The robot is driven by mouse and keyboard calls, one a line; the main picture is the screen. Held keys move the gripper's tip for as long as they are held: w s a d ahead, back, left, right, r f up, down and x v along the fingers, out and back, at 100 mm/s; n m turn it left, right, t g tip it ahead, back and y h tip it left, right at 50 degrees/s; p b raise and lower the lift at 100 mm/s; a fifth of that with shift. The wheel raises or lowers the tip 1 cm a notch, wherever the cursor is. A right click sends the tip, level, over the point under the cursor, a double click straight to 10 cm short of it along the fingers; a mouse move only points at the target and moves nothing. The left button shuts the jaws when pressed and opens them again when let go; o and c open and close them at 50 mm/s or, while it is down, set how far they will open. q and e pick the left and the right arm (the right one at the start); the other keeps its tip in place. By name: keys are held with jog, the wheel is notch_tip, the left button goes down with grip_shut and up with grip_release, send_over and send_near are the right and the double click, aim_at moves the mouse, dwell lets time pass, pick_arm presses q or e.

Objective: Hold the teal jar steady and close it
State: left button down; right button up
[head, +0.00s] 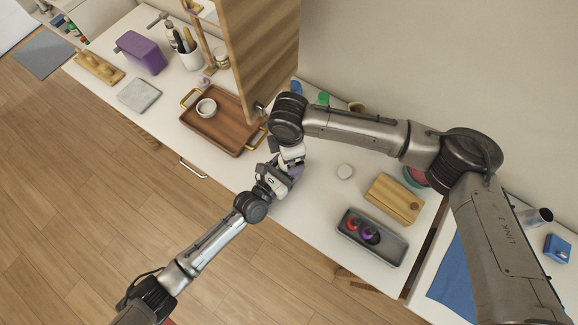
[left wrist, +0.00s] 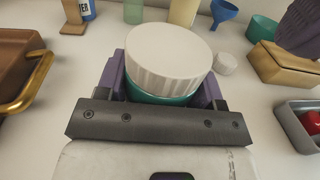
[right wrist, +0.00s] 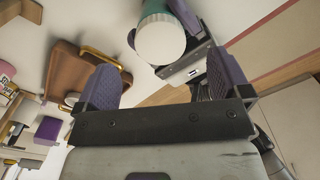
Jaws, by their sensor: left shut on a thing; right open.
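The teal jar (left wrist: 158,97) with its white ribbed lid (left wrist: 168,52) stands between the purple fingers of my left gripper (left wrist: 160,88), which is shut on the jar's body. The lid sits on top of the jar; I cannot tell how tightly. In the right wrist view the lid (right wrist: 160,40) and a strip of teal jar (right wrist: 186,14) show beyond my right gripper (right wrist: 162,82). My right gripper is open and empty, its fingers apart from the lid. In the head view the two grippers meet closely and mostly hide the jar.
A wooden tray (head: 212,134) with a white cup (head: 206,107) lies to the left. To the right are a small white round thing (head: 345,172), a wooden box (head: 394,199) and a grey tray (head: 350,245) with red and purple things. A wooden cabinet (head: 258,55) rises behind.

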jog(key=shift+o, duration=0.3)
notch_tip(320, 180, up, 12)
dwell(0.5)
pick_arm(q)
jog(key=shift+c, duration=0.8)
grip_release()
jog(key=v, duration=1.4)
jog(key=shift+d, duration=0.1)
